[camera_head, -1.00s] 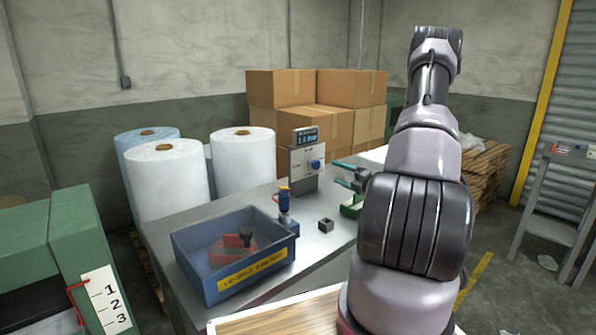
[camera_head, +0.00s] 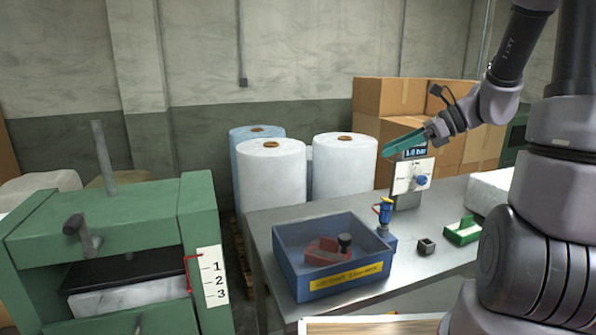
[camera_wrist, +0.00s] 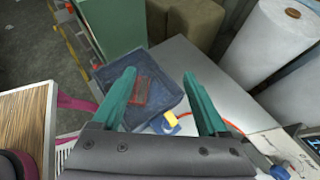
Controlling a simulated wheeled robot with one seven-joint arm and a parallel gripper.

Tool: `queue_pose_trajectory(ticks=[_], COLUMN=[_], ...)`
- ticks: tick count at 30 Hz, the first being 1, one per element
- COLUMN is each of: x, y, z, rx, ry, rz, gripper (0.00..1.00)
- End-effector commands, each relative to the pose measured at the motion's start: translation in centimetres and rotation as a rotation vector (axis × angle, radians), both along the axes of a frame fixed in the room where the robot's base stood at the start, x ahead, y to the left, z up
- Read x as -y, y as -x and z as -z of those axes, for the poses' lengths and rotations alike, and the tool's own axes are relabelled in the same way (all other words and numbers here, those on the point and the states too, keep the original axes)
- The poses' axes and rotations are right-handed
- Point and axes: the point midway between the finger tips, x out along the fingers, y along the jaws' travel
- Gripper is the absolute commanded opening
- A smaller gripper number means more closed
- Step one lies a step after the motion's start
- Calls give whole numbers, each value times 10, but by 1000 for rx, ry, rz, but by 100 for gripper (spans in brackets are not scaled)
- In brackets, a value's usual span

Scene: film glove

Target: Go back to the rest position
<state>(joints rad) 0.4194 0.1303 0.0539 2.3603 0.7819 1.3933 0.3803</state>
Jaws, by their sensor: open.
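My gripper (camera_head: 404,143) is raised above the grey metal table, in front of the cardboard boxes and beside the display unit. Its teal fingers point to the left in the head view. In the wrist view my gripper (camera_wrist: 160,92) shows two teal fingers spread wide with nothing between them. Below and beyond them lies the blue bin (camera_wrist: 170,62) holding a red object (camera_wrist: 145,90). In the head view the blue bin (camera_head: 290,270) stands on the table with the red and black object (camera_head: 328,250) inside it.
A green press (camera_head: 130,225) with a 1-2-3 scale stands at left. White film rolls (camera_head: 270,185) and cardboard boxes (camera_head: 385,98) stand behind the table. A blue bottle-like fixture (camera_head: 385,215), a small dark block (camera_head: 426,247) and a green holder (camera_head: 462,232) are on the table (camera_head: 425,280).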

Motion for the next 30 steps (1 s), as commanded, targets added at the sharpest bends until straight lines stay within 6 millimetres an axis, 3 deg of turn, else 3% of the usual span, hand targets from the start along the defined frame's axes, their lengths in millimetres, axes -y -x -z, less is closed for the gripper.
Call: queue_pose_trajectory(ticks=[7, 15, 24, 30], x=[-19, -11, 9, 16], y=[59, 108, 141, 148], z=[-28, -58, -97, -108], rx=[303, 653, 992, 1076], ry=[380, 786, 1182, 1291], rz=[-343, -682, -960, -1027], gripper=[76, 76, 76, 76])
